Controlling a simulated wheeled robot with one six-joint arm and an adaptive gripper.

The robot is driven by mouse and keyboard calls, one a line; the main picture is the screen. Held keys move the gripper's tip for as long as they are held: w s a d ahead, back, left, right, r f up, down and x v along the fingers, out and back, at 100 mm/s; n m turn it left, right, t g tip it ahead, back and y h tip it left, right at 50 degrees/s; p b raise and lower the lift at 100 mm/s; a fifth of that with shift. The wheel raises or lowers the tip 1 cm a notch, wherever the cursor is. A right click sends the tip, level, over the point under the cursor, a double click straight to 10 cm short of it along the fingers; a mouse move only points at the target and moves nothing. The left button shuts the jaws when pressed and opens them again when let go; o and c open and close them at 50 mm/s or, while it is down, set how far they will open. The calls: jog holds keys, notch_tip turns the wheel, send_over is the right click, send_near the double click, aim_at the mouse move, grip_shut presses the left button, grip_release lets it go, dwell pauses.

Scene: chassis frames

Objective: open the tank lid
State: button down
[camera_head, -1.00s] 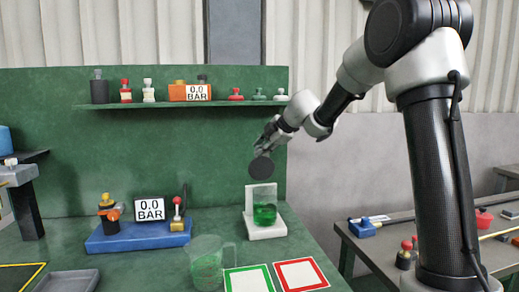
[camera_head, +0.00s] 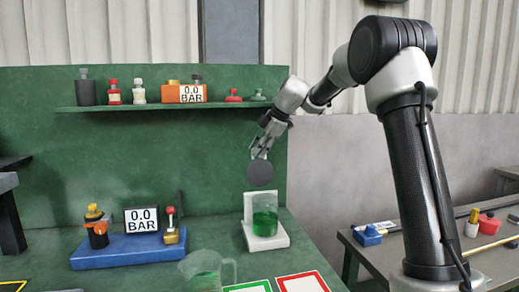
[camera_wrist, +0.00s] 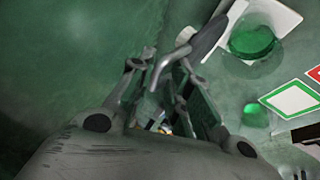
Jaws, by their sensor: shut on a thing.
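The tank (camera_head: 265,205) is a clear cylinder with green liquid, standing on a white base with a back plate. Its top appears uncovered. My gripper (camera_head: 262,150) is shut on the dark round lid (camera_head: 260,174), which hangs tilted just above the tank in the head view. In the wrist view, the lid (camera_wrist: 209,37) is seen nearly edge-on, with its pale curved handle (camera_wrist: 165,65) between my fingers (camera_wrist: 160,75). The tank (camera_wrist: 252,38) is beside the lid there, apart from it.
A measuring jug (camera_head: 207,270) with green liquid stands in front of the tank, beside green-framed (camera_head: 248,287) and red-framed (camera_head: 302,283) mats. A blue pressure rig (camera_head: 130,250) is at left. A shelf (camera_head: 170,106) with small items crosses the back wall.

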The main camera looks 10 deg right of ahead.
jog(key=shift+s+a+f, duration=0.15)
jog(key=shift+f, duration=0.25)
jog(key=c, duration=1.6)
grip_release()
jog(key=shift+o, duration=0.2)
jog(key=shift+r, duration=0.15)
jog(key=shift+r, duration=0.35)
jog(key=v, duration=1.1)
jog(key=shift+d, duration=0.2)
jog(key=shift+s, duration=0.1)
